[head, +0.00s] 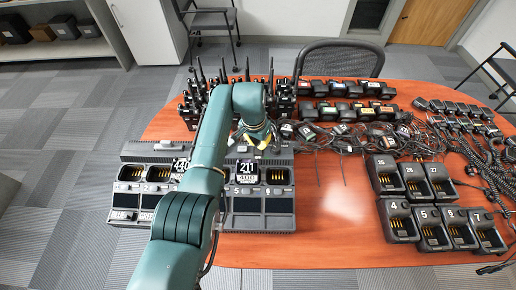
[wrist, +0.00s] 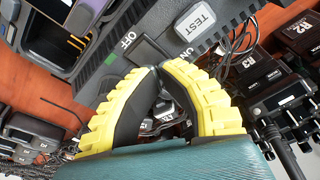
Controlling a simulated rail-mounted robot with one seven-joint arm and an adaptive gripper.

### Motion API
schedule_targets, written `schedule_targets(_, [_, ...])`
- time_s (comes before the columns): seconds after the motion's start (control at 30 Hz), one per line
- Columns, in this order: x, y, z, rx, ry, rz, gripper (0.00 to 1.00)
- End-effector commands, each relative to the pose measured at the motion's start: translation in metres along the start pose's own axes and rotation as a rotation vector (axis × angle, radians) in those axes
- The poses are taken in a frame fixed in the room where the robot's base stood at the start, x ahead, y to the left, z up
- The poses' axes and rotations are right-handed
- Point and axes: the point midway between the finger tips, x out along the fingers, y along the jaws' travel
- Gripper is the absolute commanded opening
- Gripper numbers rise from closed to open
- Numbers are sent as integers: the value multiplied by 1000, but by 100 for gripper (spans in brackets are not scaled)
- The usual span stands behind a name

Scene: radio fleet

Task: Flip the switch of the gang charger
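The gang charger (head: 278,165) is a long dark grey unit with several bays, lying along the table's near left side. My arm crosses in front of its middle. My gripper (head: 258,143) is over the charger's back edge, right of its middle. In the wrist view, my gripper (wrist: 150,70) has yellow ribbed fingers with their dark tips together and nothing seen between them. The tips are right at the black rocker switch (wrist: 150,48), which lies between the OFF and ON marks. Contact, and which side is pressed, cannot be told. A TEST label (wrist: 195,20) sits beside the switch.
Radios (head: 200,95) stand upright behind the charger. Dark battery packs (head: 345,88) and cables (head: 340,135) lie further right. Single chargers (head: 400,220) fill the table's right side. The orange tabletop (head: 340,210) is clear between them and the gang charger.

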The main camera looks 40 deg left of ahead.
Motion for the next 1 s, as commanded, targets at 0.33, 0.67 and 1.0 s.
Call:
schedule_targets(0.33, [6, 0, 1, 0, 0, 0, 0])
schedule_targets(0.67, [11, 0, 2, 0, 0, 0, 0])
schedule_targets(1.0, [13, 0, 3, 0, -3, 1, 0])
